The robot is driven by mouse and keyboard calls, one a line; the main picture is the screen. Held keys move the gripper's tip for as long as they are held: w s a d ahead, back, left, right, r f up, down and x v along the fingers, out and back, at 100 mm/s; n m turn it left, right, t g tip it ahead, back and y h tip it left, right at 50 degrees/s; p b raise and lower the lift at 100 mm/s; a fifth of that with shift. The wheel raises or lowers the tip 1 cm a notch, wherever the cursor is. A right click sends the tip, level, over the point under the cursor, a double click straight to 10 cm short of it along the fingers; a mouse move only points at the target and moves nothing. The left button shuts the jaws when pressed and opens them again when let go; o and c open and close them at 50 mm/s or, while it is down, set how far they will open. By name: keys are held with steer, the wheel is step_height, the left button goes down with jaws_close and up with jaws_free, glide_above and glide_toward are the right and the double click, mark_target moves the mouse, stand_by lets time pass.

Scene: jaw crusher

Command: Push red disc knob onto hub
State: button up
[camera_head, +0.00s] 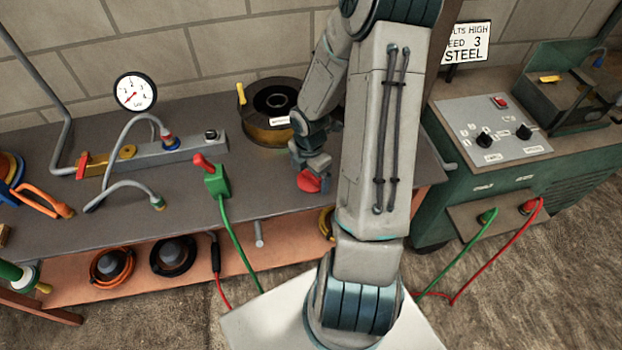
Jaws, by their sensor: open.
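My gripper (311,167) is over the right part of the grey bench, pointing down, with its fingers partly hidden. A red piece (309,182), likely the disc knob, shows right at the fingertips. I cannot tell whether the fingers touch it or what lies beneath it. The hub is not clearly visible; my gripper and arm may hide it. A short grey rod (259,234) juts from the bench's front edge, left of and below the gripper.
A wire spool (268,135) stands behind the gripper. A green clamp with a red handle (212,178) sits to the left, near a manifold with a gauge (135,92). A green welding machine (495,150) is on the right. The bench between the clamp and the gripper is clear.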

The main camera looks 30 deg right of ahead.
steer(key=shift+f, duration=0.4)
steer(key=c, duration=1)
steer(key=shift+r, duration=0.1)
steer(key=shift+r, duration=0.55)
step_height(320, 180, up, 3)
steer(key=shift+d+r+p, duration=0.1)
steer(key=shift+p, duration=0.4)
steer(key=d+r+p, duration=0.1)
steer(key=d+r, duration=0.5)
steer(key=d, duration=0.5)
steer(key=shift+d+r, duration=0.25)
steer(key=shift+r, duration=0.05)
steer(key=shift+a, duration=0.1)
